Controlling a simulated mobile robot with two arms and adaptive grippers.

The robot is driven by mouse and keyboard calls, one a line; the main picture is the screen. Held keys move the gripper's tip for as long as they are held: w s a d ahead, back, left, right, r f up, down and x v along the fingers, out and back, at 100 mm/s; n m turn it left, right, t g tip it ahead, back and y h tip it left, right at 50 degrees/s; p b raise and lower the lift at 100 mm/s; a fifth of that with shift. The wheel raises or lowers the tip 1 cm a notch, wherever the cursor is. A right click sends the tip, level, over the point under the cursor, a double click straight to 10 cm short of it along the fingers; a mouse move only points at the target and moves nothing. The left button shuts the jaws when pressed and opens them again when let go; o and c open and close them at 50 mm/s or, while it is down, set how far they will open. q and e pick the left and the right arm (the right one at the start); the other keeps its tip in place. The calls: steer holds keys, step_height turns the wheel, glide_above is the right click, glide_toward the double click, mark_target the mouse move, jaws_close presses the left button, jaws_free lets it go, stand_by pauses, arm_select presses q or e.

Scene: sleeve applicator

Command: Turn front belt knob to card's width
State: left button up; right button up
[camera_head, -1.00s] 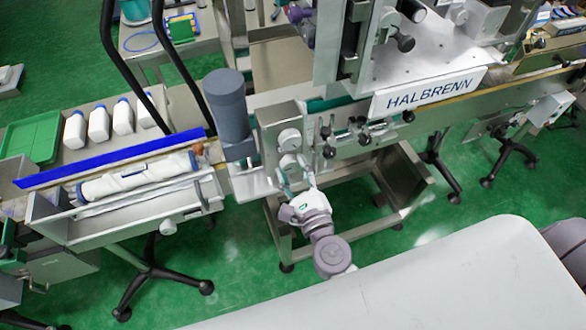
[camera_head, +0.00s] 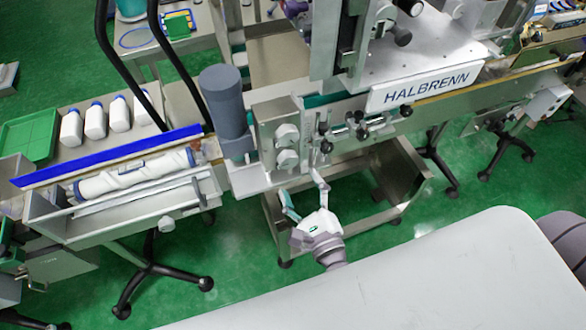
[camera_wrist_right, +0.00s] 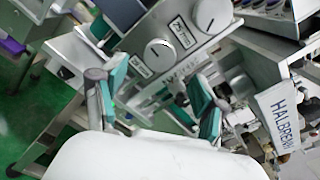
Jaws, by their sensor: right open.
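Two round pale knobs, an upper one (camera_head: 287,134) and a lower one (camera_head: 287,159), sit on the metal box at the machine's front. I cannot tell which is the front belt knob. My right gripper (camera_head: 304,190) is open and empty, below and in front of the lower knob, apart from it. Its spread green-padded fingers (camera_wrist_right: 155,88) also show in the right wrist view. No card is clearly visible. My left gripper is not in view.
A grey cylinder (camera_head: 226,105) stands left of the knob box. Small dark clamp knobs (camera_head: 352,125) and rods are to its right, under the HALBRENN plate (camera_head: 420,90). A blue-edged conveyor tray (camera_head: 110,155) and white bottles (camera_head: 95,122) are left. Open floor lies below.

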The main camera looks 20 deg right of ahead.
steer(key=s, duration=0.6)
steer(key=shift+d, duration=0.1)
stand_by(0.3)
steer(key=s+d+f+n+g+y+b, duration=0.15)
steer(key=f+n+g, duration=0.25)
steer(key=f+n, duration=0.95)
steer(key=s+a+f+n+g+y, duration=0.1)
steer(key=s+f+n+g, duration=0.4)
steer(key=f, duration=1.5)
steer(key=s+d+f+n+g+h, duration=0.1)
steer(key=s+d+f+n+g, duration=0.1)
steer(key=s+f, duration=0.4)
steer(key=s+d+f+n+g+h, duration=0.1)
steer(key=s+d+f+n+g, duration=0.2)
steer(key=s+f+n, duration=0.3)
steer(key=s+d+f+n+g+h+b, duration=0.1)
steer(key=s+d+f+n+g, duration=0.2)
steer(key=s+d+f+n, duration=0.1)
step_height(320, 180, down, 3)
steer(key=shift+s+d+r+n, duration=0.2)
steer(key=shift+s+n, duration=0.25)
steer(key=shift+s, duration=0.7)
